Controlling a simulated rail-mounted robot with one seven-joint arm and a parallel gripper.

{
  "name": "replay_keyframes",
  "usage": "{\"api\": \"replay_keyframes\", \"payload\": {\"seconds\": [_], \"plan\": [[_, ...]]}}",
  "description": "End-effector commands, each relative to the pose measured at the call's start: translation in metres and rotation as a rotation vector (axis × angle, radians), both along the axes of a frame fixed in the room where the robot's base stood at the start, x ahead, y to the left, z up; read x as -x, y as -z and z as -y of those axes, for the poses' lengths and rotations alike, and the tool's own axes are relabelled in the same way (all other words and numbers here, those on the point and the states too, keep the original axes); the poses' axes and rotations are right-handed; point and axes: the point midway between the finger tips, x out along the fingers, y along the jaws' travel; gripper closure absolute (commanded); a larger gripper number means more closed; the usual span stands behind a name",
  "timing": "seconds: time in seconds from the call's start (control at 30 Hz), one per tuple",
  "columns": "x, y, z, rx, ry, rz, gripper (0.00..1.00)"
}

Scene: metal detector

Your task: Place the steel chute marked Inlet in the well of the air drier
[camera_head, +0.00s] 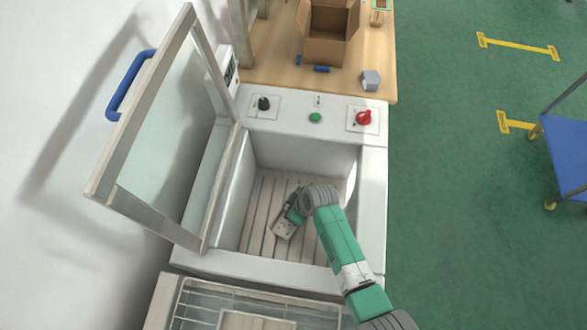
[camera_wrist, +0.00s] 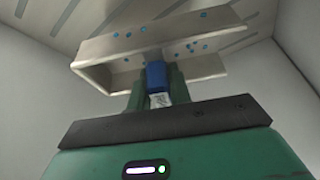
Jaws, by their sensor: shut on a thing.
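The air drier is a white cabinet (camera_head: 374,195) with its glass lid (camera_head: 165,130) swung open to the left. Its well has a slatted floor (camera_head: 258,215). My gripper (camera_head: 296,212) reaches down into the well from the right. In the wrist view my gripper (camera_wrist: 157,85) is shut on the steel chute (camera_wrist: 110,45), a bent channel with blue drops on it. The chute is also in the head view (camera_head: 284,228), low in the well near the slats. I cannot tell whether it touches them. No Inlet marking is readable.
The well's walls stand close around my gripper. A panel with a black knob (camera_head: 264,104), green button (camera_head: 315,118) and red switch (camera_head: 364,117) lies behind the well. A wooden table (camera_head: 270,70) beyond holds a cardboard box (camera_head: 328,45). A wire-racked unit (camera_head: 195,300) stands in front.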

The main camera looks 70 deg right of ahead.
Motion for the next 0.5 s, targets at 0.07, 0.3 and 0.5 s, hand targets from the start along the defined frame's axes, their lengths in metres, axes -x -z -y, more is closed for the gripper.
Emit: {"api": "replay_keyframes", "payload": {"seconds": [0.07, 0.3, 0.5], "plan": [[0.0, 0.014, 0.001, 0.001, 0.001, 0.001, 1.0], [0.0, 0.033, 0.0, -0.001, 0.002, 0.0, 1.0], [-0.001, 0.055, 0.001, 0.001, 0.001, 0.002, 1.0]]}}
